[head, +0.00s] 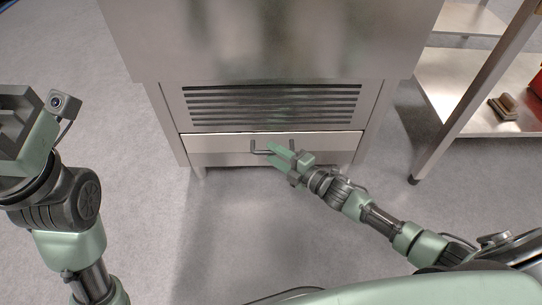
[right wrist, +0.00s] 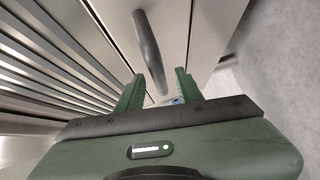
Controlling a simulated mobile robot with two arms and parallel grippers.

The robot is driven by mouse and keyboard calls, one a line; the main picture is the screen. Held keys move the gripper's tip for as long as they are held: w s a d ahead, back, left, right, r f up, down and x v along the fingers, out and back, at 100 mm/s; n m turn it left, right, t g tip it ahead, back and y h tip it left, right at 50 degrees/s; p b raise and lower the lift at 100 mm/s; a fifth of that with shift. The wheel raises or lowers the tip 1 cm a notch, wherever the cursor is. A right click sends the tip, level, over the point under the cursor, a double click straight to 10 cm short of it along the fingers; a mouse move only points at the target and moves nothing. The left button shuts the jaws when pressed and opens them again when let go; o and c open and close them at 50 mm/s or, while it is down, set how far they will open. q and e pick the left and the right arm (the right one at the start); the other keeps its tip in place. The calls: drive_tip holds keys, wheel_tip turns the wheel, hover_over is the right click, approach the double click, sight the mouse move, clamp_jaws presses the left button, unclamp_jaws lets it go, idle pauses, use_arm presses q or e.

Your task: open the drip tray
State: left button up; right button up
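The drip tray (head: 220,148) is a wide, shallow metal drawer low in the steel cabinet, under a slotted vent. It looks shut or nearly shut. Its bar handle (head: 260,151) is partly hidden by my right gripper (head: 281,153). In the right wrist view, the handle (right wrist: 148,45) runs down toward the space between the two green fingers of my right gripper (right wrist: 159,91). The fingers are apart, and contact with the handle cannot be made out. My left gripper (head: 14,122) is raised at the left edge, away from the cabinet and partly cut off.
The vent (head: 270,105) sits directly above the drawer. A steel table (head: 470,85) with a lower shelf stands at the right, with a small brown block (head: 503,106) on the shelf. The grey floor (head: 240,230) in front of the cabinet is clear.

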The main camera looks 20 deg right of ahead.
drive_tip(key=shift+x, duration=0.8)
clamp_jaws()
idle(0.9)
